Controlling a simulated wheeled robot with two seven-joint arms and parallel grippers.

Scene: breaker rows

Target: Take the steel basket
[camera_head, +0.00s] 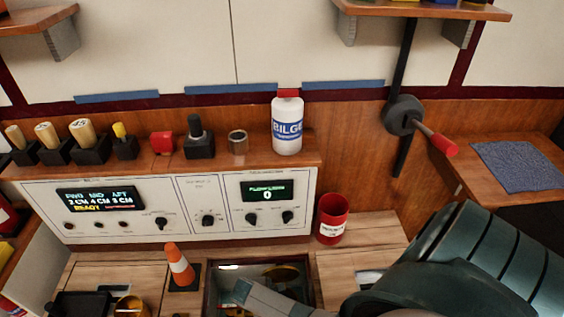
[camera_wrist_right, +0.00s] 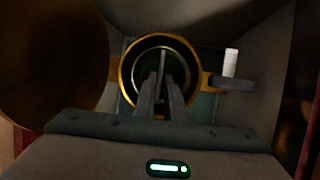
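In the right wrist view, a round brass-rimmed housing (camera_wrist_right: 126,72) stands open, with a paler metal ring (camera_wrist_right: 140,62) inside, possibly the steel basket's rim. A thin upright bar (camera_wrist_right: 162,62) rises in the dark middle, possibly its handle. My right gripper (camera_wrist_right: 162,83) reaches over the opening, one finger on each side of the bar. I cannot tell whether the fingers touch it. The basket's body is hidden in shadow. In the head view, my right arm reaches into the recessed hatch (camera_head: 211,290), where some brass shows. My left gripper is out of view.
A large round brass piece (camera_wrist_right: 55,70) is left of the housing, and a white-handled lever (camera_wrist_right: 231,63) right. An orange cone (camera_head: 179,264), a red can (camera_head: 333,218) and a control panel (camera_head: 182,208) surround the hatch. A bilge bottle (camera_head: 287,128) stands above.

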